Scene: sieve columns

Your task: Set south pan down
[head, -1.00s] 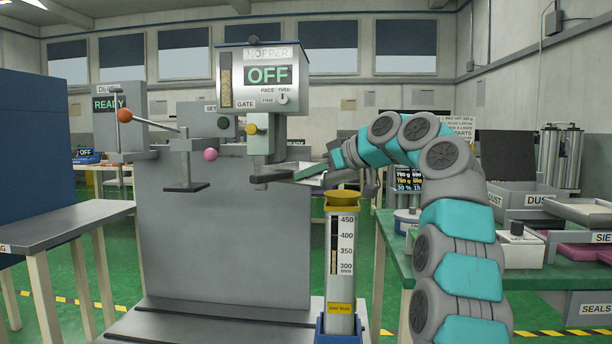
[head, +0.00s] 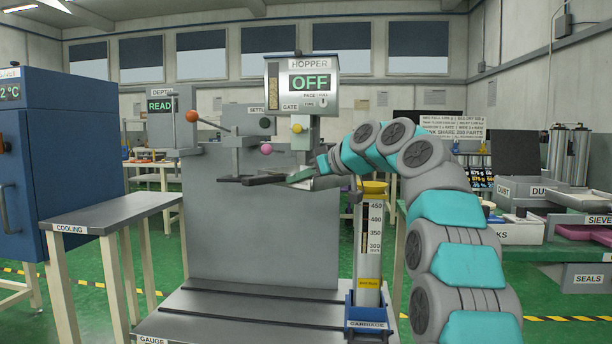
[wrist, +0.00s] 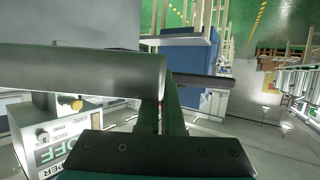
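My gripper (head: 308,180) is at the end of the arm, below and just in front of the hopper (head: 302,90). It appears shut on a shallow grey pan (head: 274,180), seen nearly edge-on in the head view and held in the air. In the wrist view the pan (wrist: 80,73) crosses in front of the fingers (wrist: 172,108), which are close together. The pan's inside and the exact contact are hidden. No label on the pan is readable, so I cannot tell whether it is the south one.
The cooling table (head: 110,212) stands clear at left, beside a blue cabinet (head: 85,150). A measuring cylinder with a yellow funnel (head: 371,240) stands in a blue carriage (head: 367,318) below the gripper. A cluttered green bench is at right.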

